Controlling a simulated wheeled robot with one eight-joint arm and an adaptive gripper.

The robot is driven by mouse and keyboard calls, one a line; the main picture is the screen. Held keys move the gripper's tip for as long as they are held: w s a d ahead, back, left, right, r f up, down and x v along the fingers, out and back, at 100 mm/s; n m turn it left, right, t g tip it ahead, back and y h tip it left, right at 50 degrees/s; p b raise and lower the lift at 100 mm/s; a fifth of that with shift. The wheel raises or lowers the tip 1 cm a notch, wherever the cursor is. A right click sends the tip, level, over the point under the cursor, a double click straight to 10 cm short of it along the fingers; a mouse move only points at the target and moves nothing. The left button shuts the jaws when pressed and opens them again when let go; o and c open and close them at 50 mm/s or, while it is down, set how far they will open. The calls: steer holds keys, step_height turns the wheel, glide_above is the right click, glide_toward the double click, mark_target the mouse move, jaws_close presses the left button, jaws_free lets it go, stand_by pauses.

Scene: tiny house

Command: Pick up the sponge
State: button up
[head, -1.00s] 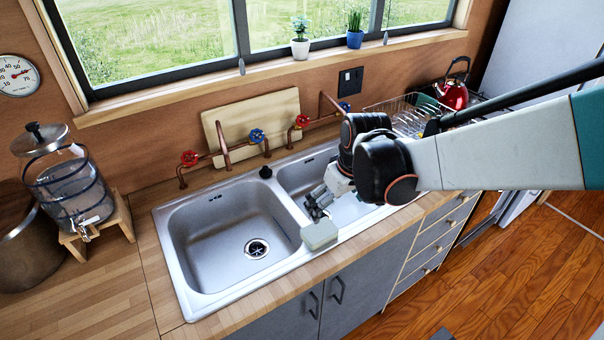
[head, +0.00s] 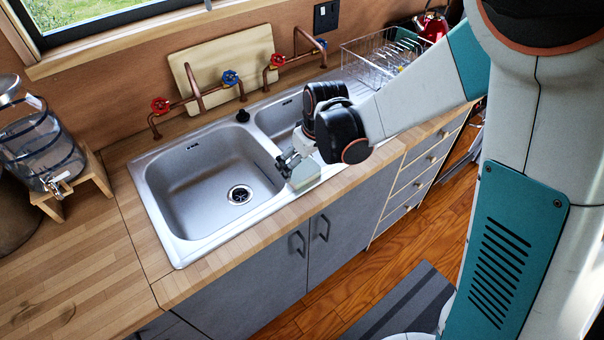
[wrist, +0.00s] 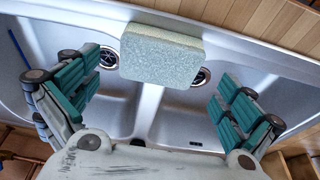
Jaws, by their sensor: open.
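The sponge (head: 306,178) is a pale grey-green block on the front rim of the double sink, by the divider between the basins. In the wrist view the sponge (wrist: 160,56) shows whole at upper centre, between the finger lines but beyond them toward the top of the picture. My gripper (head: 289,163) is just behind and above the sponge in the head view and partly overlaps it. In the wrist view my gripper (wrist: 158,88) has its teal-padded fingers spread wide on either side, with no visible contact. The sponge's underside is hidden.
The steel sink (head: 205,180) has two basins. Copper pipes with red and blue valves (head: 230,78) and a cutting board (head: 222,62) stand behind it. A wire dish rack (head: 385,55) is at right and a glass dispenser (head: 40,150) at left. The left wooden counter (head: 75,240) is mostly clear.

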mark_target(302, 169)
steer(key=x, duration=0.3)
steer(key=shift+f+b, duration=0.15)
steer(key=shift+b, duration=0.25)
steer(key=c, duration=0.8)
steer(key=shift+o, duration=0.2)
step_height(302, 169, up, 20)
steer(key=p, duration=0.5)
steer(key=shift+p, duration=0.4)
steer(key=shift+s, duration=0.1)
steer(key=shift+c, duration=1.1)
